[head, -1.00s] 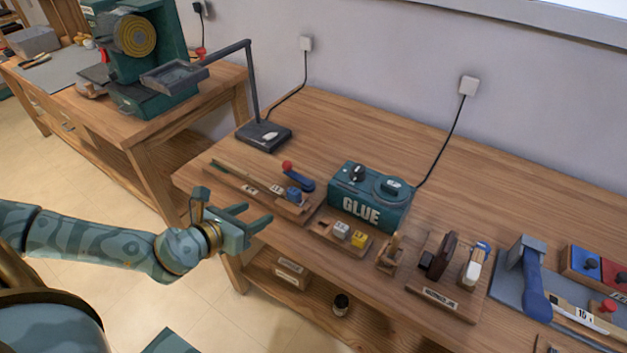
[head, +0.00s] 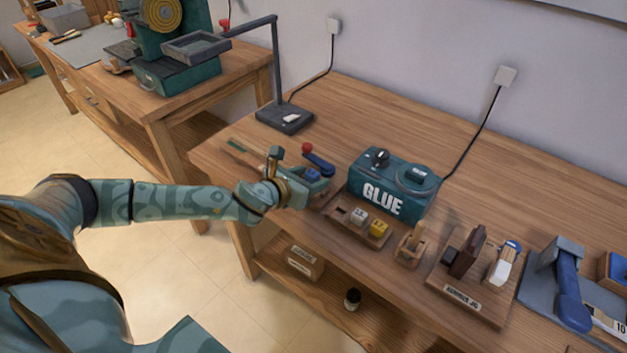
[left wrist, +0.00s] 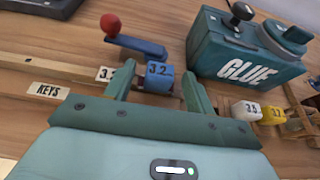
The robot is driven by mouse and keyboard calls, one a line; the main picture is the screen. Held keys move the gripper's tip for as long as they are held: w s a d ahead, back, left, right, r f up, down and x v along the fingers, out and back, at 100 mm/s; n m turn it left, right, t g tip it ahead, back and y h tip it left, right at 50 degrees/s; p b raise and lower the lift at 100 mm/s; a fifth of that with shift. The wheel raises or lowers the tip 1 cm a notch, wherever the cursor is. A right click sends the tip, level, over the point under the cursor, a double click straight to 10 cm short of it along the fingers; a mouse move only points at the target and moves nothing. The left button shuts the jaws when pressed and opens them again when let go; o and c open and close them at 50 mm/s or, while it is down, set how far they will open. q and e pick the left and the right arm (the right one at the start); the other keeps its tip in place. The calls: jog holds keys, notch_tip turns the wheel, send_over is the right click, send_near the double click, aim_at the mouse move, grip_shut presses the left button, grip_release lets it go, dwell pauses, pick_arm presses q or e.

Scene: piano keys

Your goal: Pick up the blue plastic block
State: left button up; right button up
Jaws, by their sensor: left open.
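The blue plastic block (left wrist: 159,78), marked 3.2, stands on the workbench by a wooden key rack. In the left wrist view it sits between the fingertips of my left gripper (left wrist: 156,88), with a gap visible on the right side; I cannot tell whether the left finger touches it. The gripper is open. In the head view my left gripper (head: 306,186) is over the front left of the bench and partly covers the blue block (head: 313,174). My right gripper is not in view.
A red-knobbed blue lever (head: 319,160) lies just behind the block. A pale block (left wrist: 105,73) is to its left. The teal glue box (head: 392,186) stands to the right, with white (head: 359,217) and yellow (head: 379,228) blocks in front. The bench behind the glue box is clear.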

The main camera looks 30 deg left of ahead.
pick_arm(q)
jog(key=shift+x, duration=0.9)
jog(key=shift+s+a, duration=0.1)
jog(key=shift+s, duration=0.05)
jog(key=c, duration=1)
jog(key=shift+r, duration=0.1)
jog(key=shift+c, duration=0.2)
